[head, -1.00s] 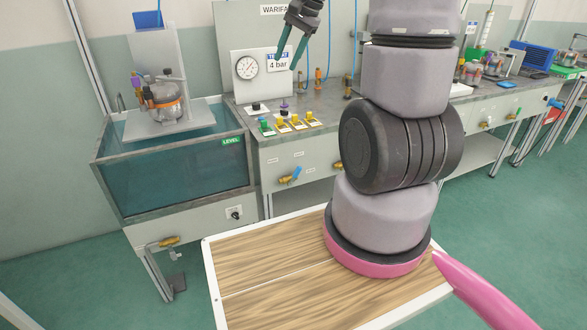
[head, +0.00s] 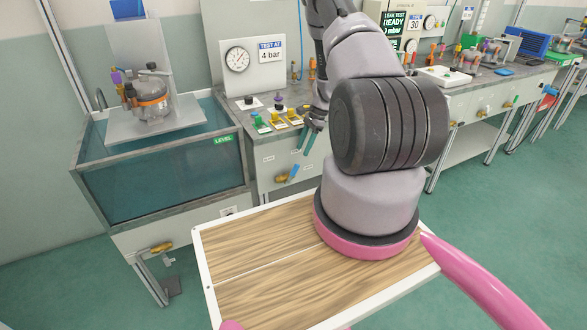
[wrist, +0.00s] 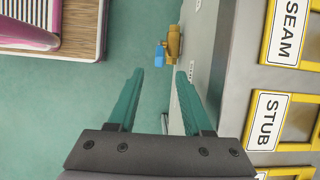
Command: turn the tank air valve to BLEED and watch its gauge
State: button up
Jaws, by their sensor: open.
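A brass valve (head: 284,179) with a blue handle (head: 294,170) sits on the front panel of the bench, below the gauge (head: 237,60). The handle slants up and to the right; I see no readable BLEED mark. The gauge is a white dial whose needle reading is too small to tell. My gripper (head: 309,140) hangs at the bench's front edge, above and right of the valve, open and empty. In the wrist view the valve (wrist: 174,42) shows beyond the teal fingertips (wrist: 160,75), apart from them. Another brass valve (head: 161,247) is under the water tank (head: 165,170).
Yellow-framed labels, SEAM (wrist: 292,32) and STUB (wrist: 267,120), lie on the bench top beside my gripper. A "TEST AT 4 bar" sign (head: 271,50) is beside the gauge. The compressor (head: 150,95) stands on a plate over the tank. Green floor is clear below.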

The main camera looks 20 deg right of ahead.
aim_at(295, 174)
jog(key=x, duration=1)
jog(key=shift+a+f, duration=0.2)
jog(key=shift+f, duration=0.05)
grip_shut()
dwell(1.0)
